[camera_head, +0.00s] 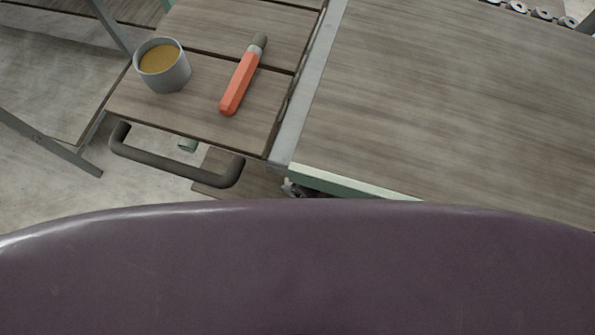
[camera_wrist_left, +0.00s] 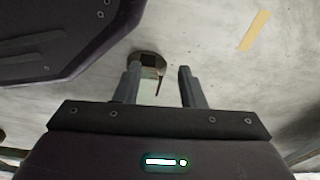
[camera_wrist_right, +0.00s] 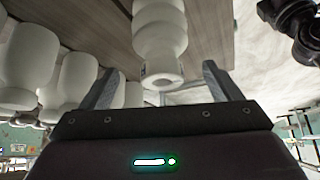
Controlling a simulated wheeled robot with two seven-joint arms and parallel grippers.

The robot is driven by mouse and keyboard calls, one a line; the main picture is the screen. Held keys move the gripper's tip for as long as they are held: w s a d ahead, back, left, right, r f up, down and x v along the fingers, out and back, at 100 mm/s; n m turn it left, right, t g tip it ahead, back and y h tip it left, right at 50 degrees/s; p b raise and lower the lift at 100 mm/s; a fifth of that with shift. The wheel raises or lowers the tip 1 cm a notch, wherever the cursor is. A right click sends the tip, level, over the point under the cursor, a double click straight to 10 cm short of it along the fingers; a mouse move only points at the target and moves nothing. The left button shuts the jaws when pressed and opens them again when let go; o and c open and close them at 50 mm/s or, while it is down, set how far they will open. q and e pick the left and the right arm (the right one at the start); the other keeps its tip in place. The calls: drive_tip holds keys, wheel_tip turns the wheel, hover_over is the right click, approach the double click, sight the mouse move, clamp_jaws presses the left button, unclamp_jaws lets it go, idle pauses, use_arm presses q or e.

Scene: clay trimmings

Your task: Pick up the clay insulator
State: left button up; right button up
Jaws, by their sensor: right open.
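A white clay insulator (camera_wrist_right: 160,38) with a ridged body and a hole in its near end shows in the right wrist view. It lies in line with the gap between the fingers of my right gripper (camera_wrist_right: 161,70). Those fingers are open, and I see no contact with the piece. More white rounded pieces (camera_wrist_right: 80,80) crowd the left of that view. My left gripper (camera_wrist_left: 159,69) is open and empty above the floor. Neither gripper shows in the head view.
In the head view a grey cup (camera_head: 175,77) of brown liquid and an orange-handled tool (camera_head: 240,82) rest on a slatted wooden surface (camera_head: 205,75) with a dark handle (camera_head: 175,166). A wooden tabletop (camera_head: 450,100) to the right is mostly clear, with several small ring-shaped parts (camera_head: 541,13) at its far edge.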

drive_tip(key=x, duration=0.4)
drive_tip(key=shift+s+a+f+b, duration=0.1)
drive_tip(key=shift+a+f+b, duration=0.05)
drive_tip(key=shift+b, duration=0.25)
use_arm(q)
drive_tip(key=shift+w+d+r, duration=0.1)
drive_tip(key=shift+w+r, duration=0.1)
drive_tip(key=shift+w, duration=0.25)
drive_tip(key=shift+w+d+r, duration=0.1)
drive_tip(key=shift+w+r, duration=0.1)
drive_tip(key=shift+w, duration=0.25)
use_arm(e)
drive_tip(key=shift+c, duration=0.5)
drive_tip(key=c, duration=1.2)
drive_tip(key=shift+c, duration=0.7)
